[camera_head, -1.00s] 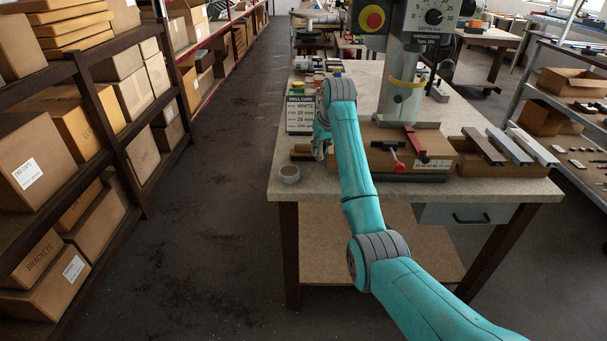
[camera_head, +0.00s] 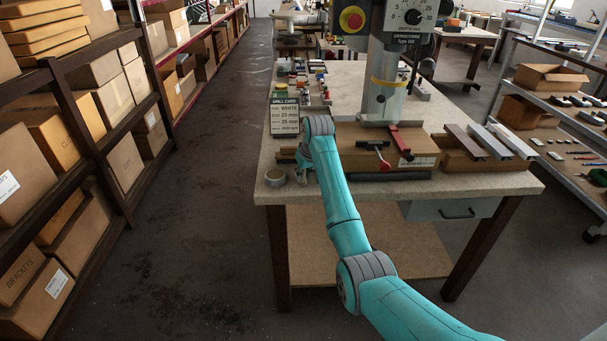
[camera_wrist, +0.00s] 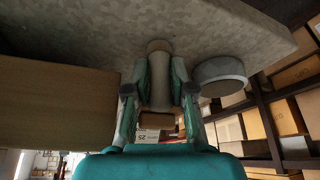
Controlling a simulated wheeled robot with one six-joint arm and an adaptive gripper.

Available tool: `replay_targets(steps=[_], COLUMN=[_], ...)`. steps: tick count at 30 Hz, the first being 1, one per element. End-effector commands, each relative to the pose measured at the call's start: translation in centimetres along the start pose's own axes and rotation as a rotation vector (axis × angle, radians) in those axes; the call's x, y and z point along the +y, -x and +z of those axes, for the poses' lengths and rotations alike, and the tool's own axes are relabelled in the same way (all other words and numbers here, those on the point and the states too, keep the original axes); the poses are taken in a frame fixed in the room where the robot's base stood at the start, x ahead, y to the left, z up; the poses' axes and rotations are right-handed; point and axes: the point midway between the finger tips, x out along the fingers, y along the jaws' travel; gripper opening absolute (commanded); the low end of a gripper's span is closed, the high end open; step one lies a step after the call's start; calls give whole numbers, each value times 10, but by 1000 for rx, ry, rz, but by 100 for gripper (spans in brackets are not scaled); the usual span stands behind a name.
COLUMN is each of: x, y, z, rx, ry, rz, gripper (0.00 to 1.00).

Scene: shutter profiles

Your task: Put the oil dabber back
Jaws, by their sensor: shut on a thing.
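A pale cylindrical thing, which looks like the oil dabber (camera_wrist: 159,75), is between the fingers of my gripper (camera_wrist: 160,88) in the wrist view. My gripper is shut on it. A brown block-like part shows just below it there; whether it belongs to the dabber I cannot tell. In the head view my gripper (camera_head: 303,166) is low over the bench's front left, partly hidden by my arm, and the dabber cannot be made out. A grey round cup (camera_head: 275,177) stands at the bench corner, just left of my gripper. It also shows in the wrist view (camera_wrist: 220,74), apart from the dabber.
Shelves with boxes (camera_head: 90,150) stand left. The aisle floor (camera_head: 190,200) is clear.

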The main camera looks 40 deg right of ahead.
Motion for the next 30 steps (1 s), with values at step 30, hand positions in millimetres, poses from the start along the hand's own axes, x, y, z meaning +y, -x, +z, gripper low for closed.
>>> replay_targets(steps=[30], x=[0], y=[57], z=[-1], rx=[4], ry=[0], rz=[1], gripper=[34])
